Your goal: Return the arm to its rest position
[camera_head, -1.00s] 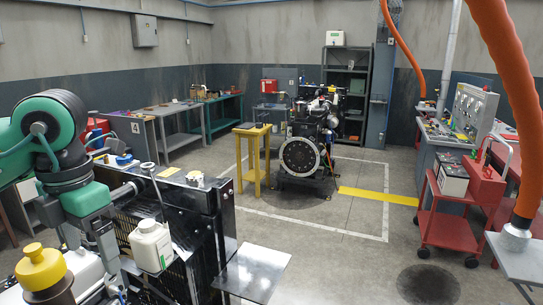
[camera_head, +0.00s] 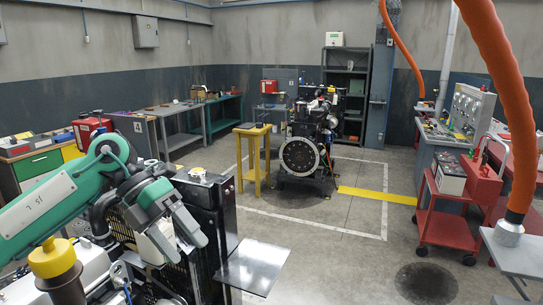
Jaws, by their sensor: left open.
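My left arm, green and white, comes in from the left. Its left gripper (camera_head: 182,240) points down and to the right over the black engine radiator unit in the foreground. Its grey fingers are open. A white bottle (camera_head: 158,240) shows partly behind the gripper, and most of it is hidden. I cannot tell whether the fingers touch the bottle or are only in front of it. My right gripper is not in view.
A yellow cap (camera_head: 52,258) is at lower left. A flat metal plate (camera_head: 251,267) juts from the black unit (camera_head: 222,215). A red cart (camera_head: 448,215) and orange hose (camera_head: 512,110) are at right. An engine (camera_head: 305,150) stands mid-floor, beside a yellow stool (camera_head: 253,150). Floor at centre is clear.

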